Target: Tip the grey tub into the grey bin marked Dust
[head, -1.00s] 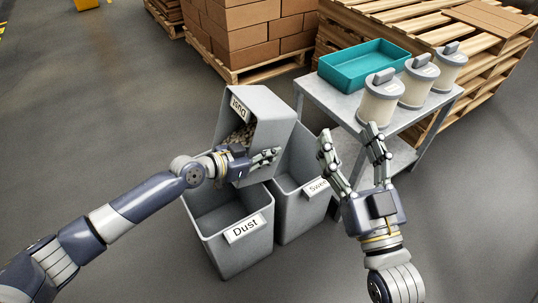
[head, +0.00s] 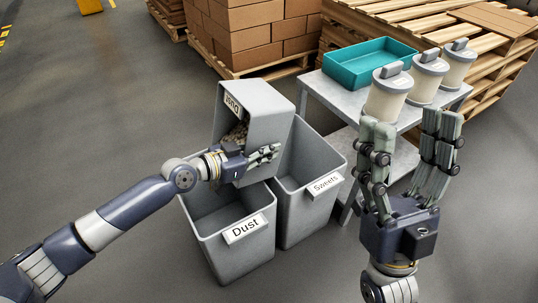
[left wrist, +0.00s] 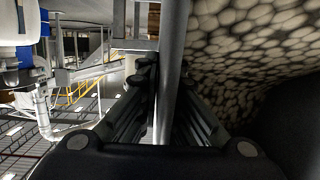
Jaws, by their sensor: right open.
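The grey tub (head: 263,105) is held tilted above the grey bin marked Dust (head: 240,255), its open mouth facing left and down. Its label reads upside down. Pale pebble-like pieces (head: 237,134) are inside; they fill the upper right of the left wrist view (left wrist: 265,40). My left gripper (head: 264,155) is at the tub's lower rim. In the left wrist view its fingers (left wrist: 160,100) lie on both sides of the tub's wall, closed on it. No pieces are seen falling. My right gripper (head: 408,124) is open and empty, in front of the metal table.
A grey bin marked Sweets (head: 309,210) stands right beside the Dust bin. The metal table (head: 335,100) holds a teal tray (head: 368,64) and three cream lidded drums (head: 387,92). Pallets with brown boxes (head: 255,35) stand behind. The floor at left is clear.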

